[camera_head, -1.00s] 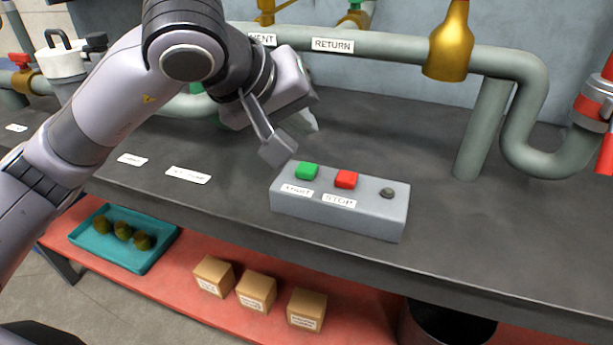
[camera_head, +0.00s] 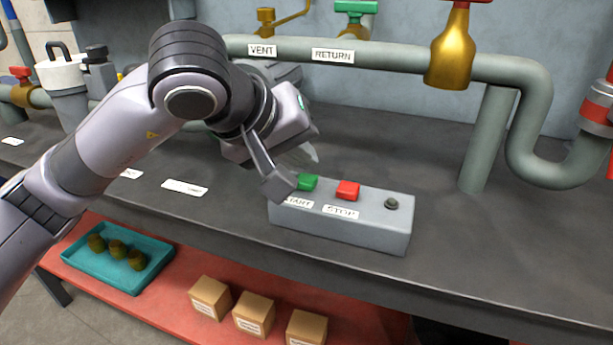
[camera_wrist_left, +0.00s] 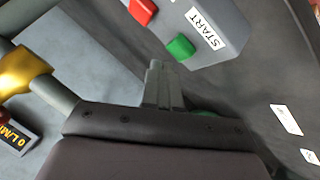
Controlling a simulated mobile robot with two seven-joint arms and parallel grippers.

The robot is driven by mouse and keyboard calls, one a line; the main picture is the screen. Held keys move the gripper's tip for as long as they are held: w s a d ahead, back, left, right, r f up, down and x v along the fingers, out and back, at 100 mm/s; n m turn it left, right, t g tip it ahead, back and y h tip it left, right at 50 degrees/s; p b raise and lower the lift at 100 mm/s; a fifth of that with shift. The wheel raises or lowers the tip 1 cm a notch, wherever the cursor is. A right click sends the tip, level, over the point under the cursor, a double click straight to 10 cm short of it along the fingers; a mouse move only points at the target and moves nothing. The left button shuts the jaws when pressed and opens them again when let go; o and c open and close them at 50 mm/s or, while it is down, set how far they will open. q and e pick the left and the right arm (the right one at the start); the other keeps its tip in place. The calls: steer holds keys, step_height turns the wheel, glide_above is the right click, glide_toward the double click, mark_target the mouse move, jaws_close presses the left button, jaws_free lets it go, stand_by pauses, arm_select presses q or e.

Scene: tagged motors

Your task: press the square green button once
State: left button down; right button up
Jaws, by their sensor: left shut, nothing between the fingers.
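The square green button (camera_head: 307,183) sits at the left end of a grey control box (camera_head: 340,234), above a START label. It also shows in the left wrist view (camera_wrist_left: 180,47). A square red button (camera_head: 347,190) is to its right, above a STOP label. My left gripper (camera_head: 284,185) is shut and empty. In the head view its fingertips overlap the left edge of the green button. In the left wrist view the fingertips (camera_wrist_left: 155,66) are close beside the button; I cannot tell whether they touch it. My right gripper is not in view.
A small dark round knob (camera_head: 391,203) is at the box's right end. Grey pipes (camera_head: 400,55) with a brass fitting (camera_head: 450,62) run behind. A teal tray (camera_head: 88,262) and cardboard boxes (camera_head: 253,315) are on the red lower shelf. The dark bench right of the box is clear.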

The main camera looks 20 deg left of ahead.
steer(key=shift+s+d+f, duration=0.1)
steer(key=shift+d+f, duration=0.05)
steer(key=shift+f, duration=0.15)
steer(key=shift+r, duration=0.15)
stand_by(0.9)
arm_select(q)
steer(key=shift+f, duration=0.1)
steer(key=shift+f+b, duration=0.25)
steer(key=shift+b, duration=0.2)
steer(key=shift+f, duration=0.1)
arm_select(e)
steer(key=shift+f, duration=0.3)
